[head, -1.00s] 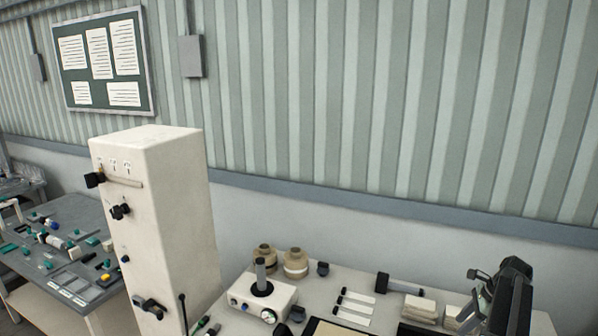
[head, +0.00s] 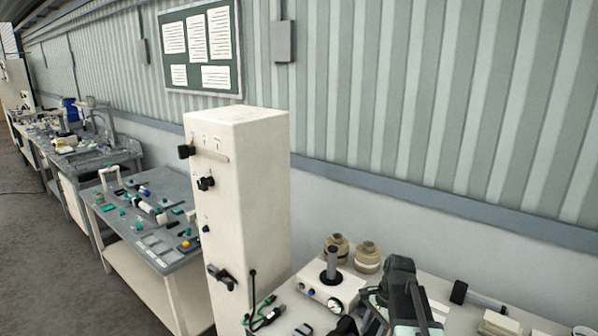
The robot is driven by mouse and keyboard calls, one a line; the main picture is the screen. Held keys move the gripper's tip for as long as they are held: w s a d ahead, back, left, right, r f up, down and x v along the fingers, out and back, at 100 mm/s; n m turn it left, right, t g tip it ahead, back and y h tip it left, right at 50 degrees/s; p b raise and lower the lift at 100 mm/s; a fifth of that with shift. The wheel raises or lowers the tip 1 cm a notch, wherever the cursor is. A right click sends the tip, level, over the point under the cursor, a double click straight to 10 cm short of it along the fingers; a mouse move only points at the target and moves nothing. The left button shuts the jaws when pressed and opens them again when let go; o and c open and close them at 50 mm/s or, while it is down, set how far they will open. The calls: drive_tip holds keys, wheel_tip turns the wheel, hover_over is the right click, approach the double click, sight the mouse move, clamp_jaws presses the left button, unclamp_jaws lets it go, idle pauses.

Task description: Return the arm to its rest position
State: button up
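My dark arm (head: 402,292) rises from the bottom edge of the head view, right of the middle, in front of the bench. It looks folded, with its dark upper part highest and a pale part low at the frame's edge. I cannot make out two separate fingertips, so whether my gripper is open or holds anything is not shown.
A tall cream cabinet (head: 240,200) stands left of the bench. A white box with a dial (head: 325,290) and two tan rolls (head: 352,253) sit close behind my arm. A grey parts table (head: 150,225) is further left. Open floor (head: 60,270) lies at far left.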

drive_tip(key=s+a+f+n+h, duration=0.1)
drive_tip(key=s+a+n, duration=0.5)
drive_tip(key=n, duration=0.7)
drive_tip(key=shift+s+a+h, duration=0.15)
drive_tip(key=shift+s+h, duration=0.3)
drive_tip(key=shift+h, duration=0.25)
drive_tip(key=shift+f, duration=0.1)
